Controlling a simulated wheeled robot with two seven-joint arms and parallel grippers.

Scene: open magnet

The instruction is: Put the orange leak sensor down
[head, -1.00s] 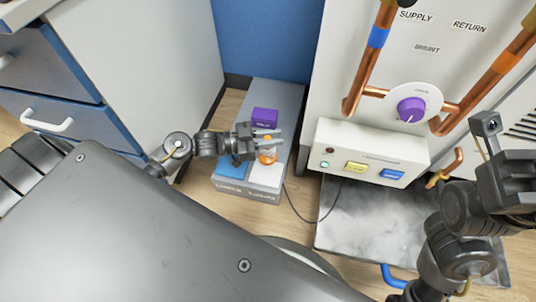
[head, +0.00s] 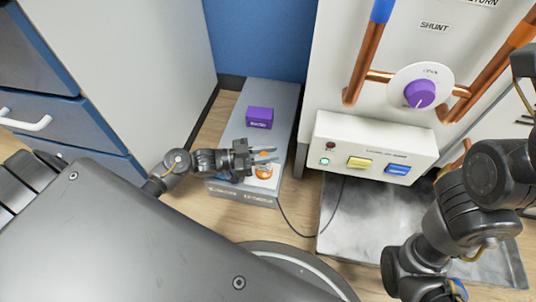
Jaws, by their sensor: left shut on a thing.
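The orange leak sensor (head: 263,173) is a small round orange piece, partly hidden under the fingers of my left gripper (head: 267,157). The left gripper reaches in from the left and is shut on the sensor. They are over the front part of a low grey box (head: 282,112), at its white patch. I cannot tell whether the sensor touches the box top. My right arm fills the right side of the view, but its fingertips are not shown.
A purple block (head: 260,117) stands on the box behind the gripper. To the right are a white panel with a purple knob (head: 419,94), copper pipes (head: 365,62), and a control box (head: 375,148) with yellow and blue buttons. A metal tray (head: 350,225) and a black cable lie on the floor.

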